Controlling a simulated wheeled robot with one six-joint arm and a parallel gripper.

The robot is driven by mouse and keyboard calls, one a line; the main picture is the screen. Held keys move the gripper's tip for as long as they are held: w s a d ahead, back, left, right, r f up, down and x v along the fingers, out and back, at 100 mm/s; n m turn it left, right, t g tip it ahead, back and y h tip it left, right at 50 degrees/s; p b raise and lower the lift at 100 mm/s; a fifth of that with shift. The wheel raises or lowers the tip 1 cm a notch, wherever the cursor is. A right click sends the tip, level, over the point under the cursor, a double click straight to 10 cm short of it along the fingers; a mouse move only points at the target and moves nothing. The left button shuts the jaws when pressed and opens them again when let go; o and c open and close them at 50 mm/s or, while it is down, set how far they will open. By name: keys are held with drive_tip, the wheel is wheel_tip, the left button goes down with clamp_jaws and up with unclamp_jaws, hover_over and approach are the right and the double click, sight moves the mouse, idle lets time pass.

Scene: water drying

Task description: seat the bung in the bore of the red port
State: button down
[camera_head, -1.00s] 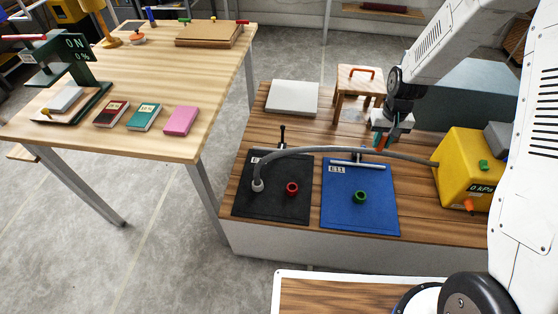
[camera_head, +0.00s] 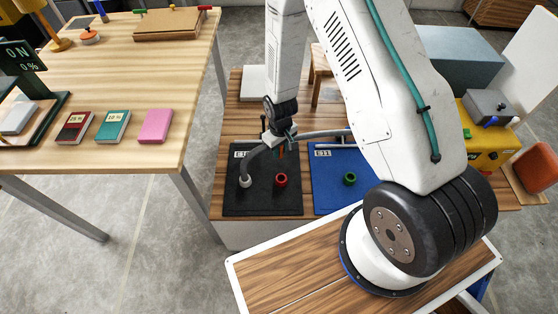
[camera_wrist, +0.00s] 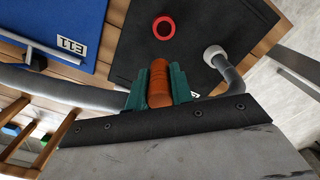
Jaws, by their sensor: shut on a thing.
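My gripper (camera_wrist: 159,88) is shut on an orange-brown ribbed bung (camera_wrist: 159,80), held between green fingers in the wrist view. The red port (camera_wrist: 163,28) is a red ring with a dark bore, on the black mat (camera_wrist: 128,52). The bung's tip points toward it in the wrist view, with a gap between them. In the head view the red port (camera_head: 281,180) stands on the black mat (camera_head: 235,203), and my gripper (camera_head: 281,146) is above the mat's back part, behind the port. The bung is mostly hidden there.
A grey hose (camera_head: 257,159) runs to a pale fitting (camera_head: 245,181) left of the red port, close to my gripper. A green port (camera_head: 349,179) stands on the blue mat (camera_head: 330,200). A yellow pump box (camera_head: 484,146) is at right. The wooden table (camera_head: 150,60) is at left.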

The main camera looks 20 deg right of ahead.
drive_tip(key=shift+n, duration=0.5)
drive_tip(key=s+f, duration=0.1)
drive_tip(key=f, duration=0.1)
drive_tip(key=s+f, duration=0.1)
drive_tip(key=shift+s+a+f, duration=0.25)
drive_tip(key=shift+s, duration=0.1)
drive_tip(key=shift+f, duration=2.9)
drive_tip(key=shift+f, duration=1.15)
drive_tip(key=shift+r, duration=0.9)
drive_tip(key=shift+s+f, duration=0.1)
drive_tip(key=shift+f, duration=0.95)
drive_tip(key=c, duration=1.1)
unclamp_jaws()
drive_tip(key=shift+c, duration=0.2)
